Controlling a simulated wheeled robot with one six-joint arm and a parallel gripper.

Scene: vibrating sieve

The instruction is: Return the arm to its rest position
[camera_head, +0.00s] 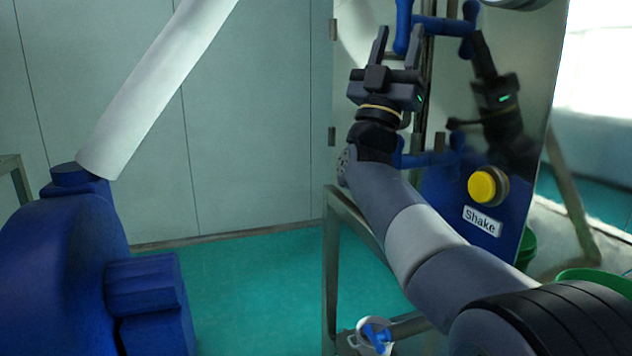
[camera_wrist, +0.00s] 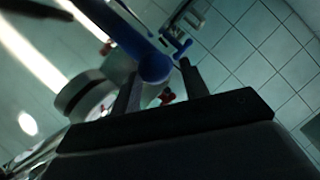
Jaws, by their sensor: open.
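My gripper (camera_head: 399,44) points up, with its two dark fingers apart, beside the shiny metal panel at the upper middle of the head view. A blue handle (camera_head: 403,22) reaches down between or just beyond the fingertips. In the wrist view the rounded end of the blue handle (camera_wrist: 155,68) shows between the two fingers (camera_wrist: 160,82). I cannot tell whether the fingers touch it. My arm stretches from the lower right up to the gripper, bent at the wrist.
The panel (camera_head: 540,110) stands right beside my gripper and mirrors it. It carries a yellow button (camera_head: 482,187) above a "Shake" label (camera_head: 482,221). A metal frame (camera_head: 331,270) stands below my forearm. A white cup (camera_head: 375,336) holds blue pieces. The green floor (camera_head: 250,285) left is clear.

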